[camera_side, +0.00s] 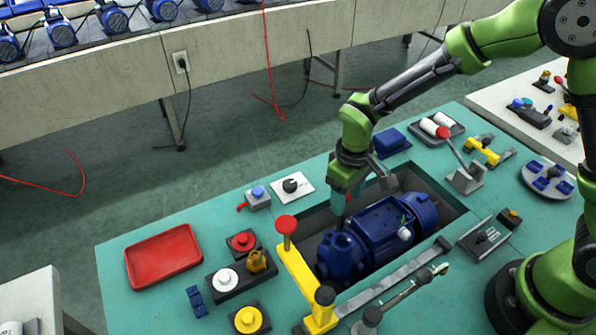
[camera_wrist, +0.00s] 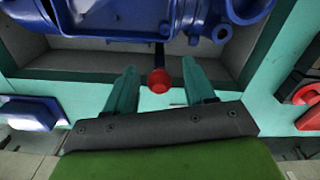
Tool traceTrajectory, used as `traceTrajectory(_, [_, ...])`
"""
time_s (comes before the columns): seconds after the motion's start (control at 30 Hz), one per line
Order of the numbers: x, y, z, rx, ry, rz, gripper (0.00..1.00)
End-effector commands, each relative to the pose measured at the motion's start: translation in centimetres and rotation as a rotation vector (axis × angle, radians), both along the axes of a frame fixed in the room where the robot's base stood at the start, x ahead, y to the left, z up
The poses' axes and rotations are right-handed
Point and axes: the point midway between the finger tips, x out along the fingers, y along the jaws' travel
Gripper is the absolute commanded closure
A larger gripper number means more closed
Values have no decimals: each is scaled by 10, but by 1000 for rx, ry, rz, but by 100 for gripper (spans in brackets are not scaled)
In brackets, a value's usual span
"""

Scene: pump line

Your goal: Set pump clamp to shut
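In the side view my gripper (camera_side: 350,188) points down at the pump's far side.
A yellow clamp with a red knob (camera_side: 286,225) stands at the recess's near left. Another red-handled lever (camera_side: 465,175) stands at the right. A red tray (camera_side: 163,256), push buttons (camera_side: 225,280) and a blue block (camera_side: 391,143) are around.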

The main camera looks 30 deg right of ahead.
Motion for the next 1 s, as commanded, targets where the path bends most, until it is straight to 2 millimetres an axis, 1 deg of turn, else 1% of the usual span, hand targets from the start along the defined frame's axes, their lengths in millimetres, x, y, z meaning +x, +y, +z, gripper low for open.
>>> traceTrajectory(0.17, [1, 0, 2, 0, -2, 0, 46])
traceTrajectory(0.27, [2, 0, 11, 0, -5, 1, 46])
traceTrajectory(0.37, [2, 0, 28, 2, -7, -1, 46])
traceTrajectory(0.6, [2, 0, 87, 2, -9, -1, 46])
traceTrajectory(0.8, [2, 0, 133, 3, -7, 0, 46])
traceTrajectory(0.9, [1, 0, 149, 1, -5, 0, 46])
traceTrajectory(1.0, [1, 0, 160, 1, -3, 0, 46])
